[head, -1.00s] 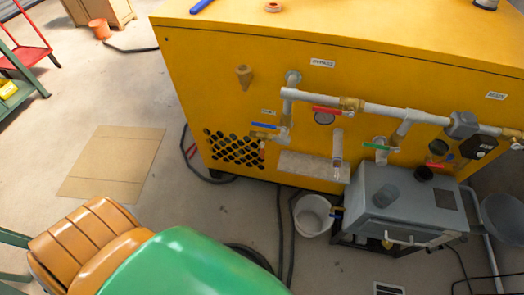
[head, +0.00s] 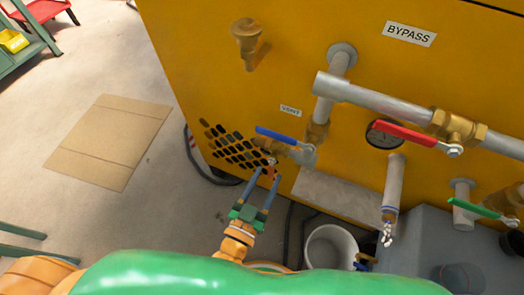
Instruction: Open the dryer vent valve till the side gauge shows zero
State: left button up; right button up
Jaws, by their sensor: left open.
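The vent valve (head: 273,146) is a brass body with a blue lever (head: 278,135), below a small label that seems to read VENT (head: 291,110). The lever lies roughly along the valve body, tilted down to the right. My left gripper (head: 266,174) is open, its two blue-grey fingers pointing up just below the valve's brass outlet. A small orange-red piece shows near the fingertips; I cannot tell if they touch it. A round dark gauge (head: 380,139) sits on the panel, partly covered by a red lever; its reading is not legible. My right gripper is not in view.
A red-lever bypass valve (head: 453,128) and a green-lever valve (head: 505,203) are on the right pipework. A white bucket (head: 333,250) stands on the floor below. A grey box (head: 435,235) is at lower right. Cardboard (head: 108,142) lies on the floor at left.

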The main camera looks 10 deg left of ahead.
pick_arm(q)
jog(key=x, duration=0.6)
jog(key=shift+d+r+b, duration=0.1)
jog(key=shift+r+b, duration=0.05)
jog(key=shift+b, duration=0.25)
jog(key=shift+s, duration=0.1)
grip_shut()
dwell(0.3)
dwell(0.4)
